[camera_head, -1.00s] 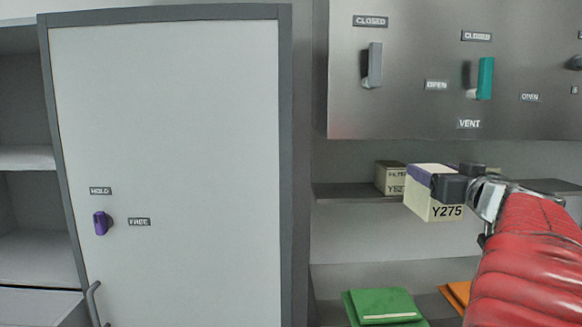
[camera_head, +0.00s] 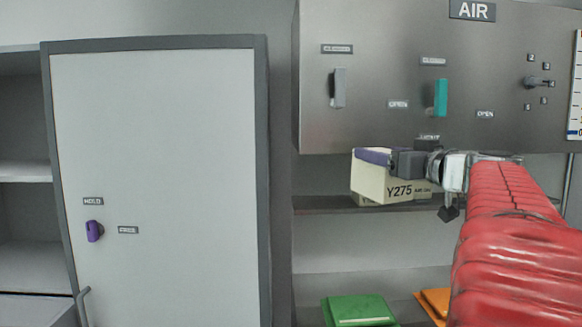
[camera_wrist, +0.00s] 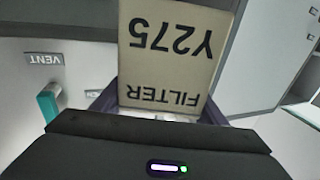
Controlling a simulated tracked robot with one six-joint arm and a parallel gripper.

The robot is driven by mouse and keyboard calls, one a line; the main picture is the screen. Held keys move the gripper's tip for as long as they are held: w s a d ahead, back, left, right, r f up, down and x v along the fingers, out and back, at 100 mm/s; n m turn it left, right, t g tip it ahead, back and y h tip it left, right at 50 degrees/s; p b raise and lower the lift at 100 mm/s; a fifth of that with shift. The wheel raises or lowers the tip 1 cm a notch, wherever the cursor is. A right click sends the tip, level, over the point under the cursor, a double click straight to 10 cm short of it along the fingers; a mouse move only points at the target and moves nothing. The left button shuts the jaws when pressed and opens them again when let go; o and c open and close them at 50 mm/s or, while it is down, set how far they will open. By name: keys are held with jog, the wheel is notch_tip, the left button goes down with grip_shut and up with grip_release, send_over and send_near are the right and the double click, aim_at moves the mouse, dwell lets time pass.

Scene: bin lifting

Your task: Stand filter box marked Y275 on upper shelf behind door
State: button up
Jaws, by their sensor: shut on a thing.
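My gripper (camera_head: 405,163) is shut on the cream filter box (camera_head: 384,185) marked Y275. The box is held in front of the open shelf (camera_head: 325,205) below the grey panel, and it hides part of that shelf. In the wrist view the box (camera_wrist: 170,62) fills the upper middle, its FILTER and Y275 print upside down.
A grey panel (camera_head: 400,120) overhangs the shelf, with a grey lever (camera_head: 338,88) and a teal lever (camera_head: 441,97). Open shelves (camera_head: 22,172) stand left of the door.

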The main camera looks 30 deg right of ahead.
jog(key=w+a+r+n+y, duration=0.3)
jog(key=w+a+r+y, duration=0.15)
jog(key=a, duration=0.45)
jog(key=w+a+r+n+y, duration=0.35)
jog(key=w+a+y, duration=0.2)
jog(key=a, duration=0.45)
jog(key=w+a+r+n+g+y, duration=0.1)
jog(key=w+a+n+g+y, duration=0.1)
jog(key=a, duration=0.9)
jog(key=w+a+r+n+g+y, duration=0.2)
jog(key=w+a+n+g+y, duration=0.1)
jog(key=a, duration=0.7)
jog(key=shift+w+a+y, duration=0.4)
jog(key=shift+y, duration=0.4)
jog(key=shift+r, duration=0.1)
